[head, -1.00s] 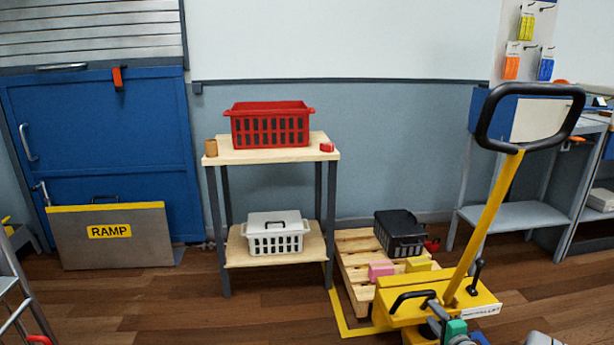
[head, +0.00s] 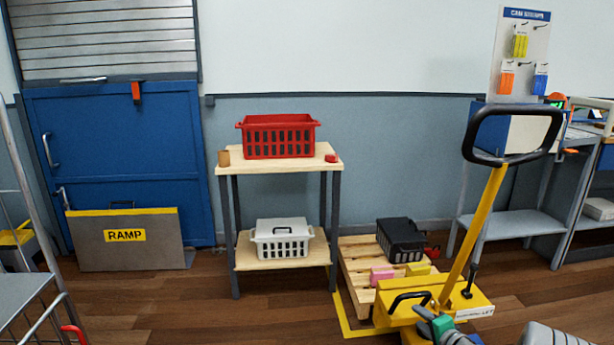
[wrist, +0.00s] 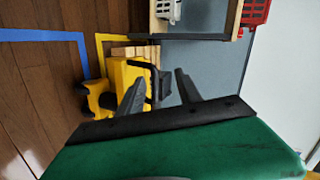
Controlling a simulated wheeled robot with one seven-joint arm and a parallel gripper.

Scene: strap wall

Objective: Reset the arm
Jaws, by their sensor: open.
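My gripper (wrist: 158,88) shows in the wrist view with its two dark fingers spread apart and nothing between them. Its green body fills the bottom of that view. The yellow lift truck (wrist: 128,80) lies beyond the fingers there, with the view turned on its side. In the head view, part of my arm with a green section shows low, in front of the yellow lift truck (head: 472,298). I cannot tell from the head view whether the fingers touch the truck.
A wooden shelf stand (head: 282,168) holds a red basket (head: 280,137) above and a white basket (head: 283,240) below. A pallet (head: 357,270) carries a black crate (head: 400,239). A ramp board (head: 127,255) leans on the blue door (head: 120,150). A wire cart (head: 30,285) stands at left. Open floor lies front left.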

